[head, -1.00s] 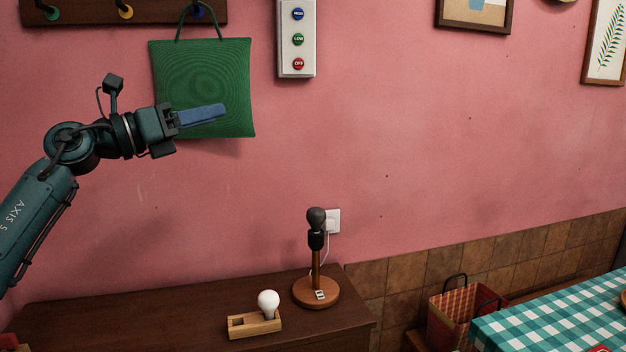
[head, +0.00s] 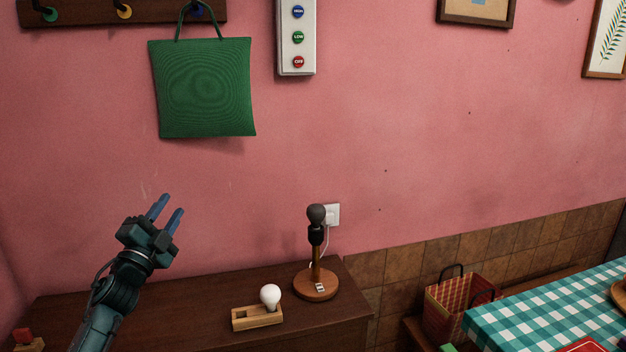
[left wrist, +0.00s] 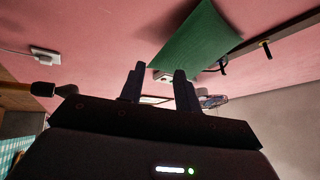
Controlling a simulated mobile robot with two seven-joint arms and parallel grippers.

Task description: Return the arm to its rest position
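My left gripper (head: 168,213) is at the lower left in the head view, above the dark wooden cabinet (head: 190,305) and in front of the pink wall. Its two blue fingers point up and are apart, with nothing between them. In the left wrist view the fingers (left wrist: 157,84) also stand apart and empty. My right gripper shows in neither view.
A green bag (head: 203,90) hangs from a hook rail, above my left gripper. On the cabinet stand a lamp (head: 316,250) with a dark bulb and a wooden holder (head: 257,319) with a white bulb (head: 270,296). A checkered table (head: 560,308) is at right.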

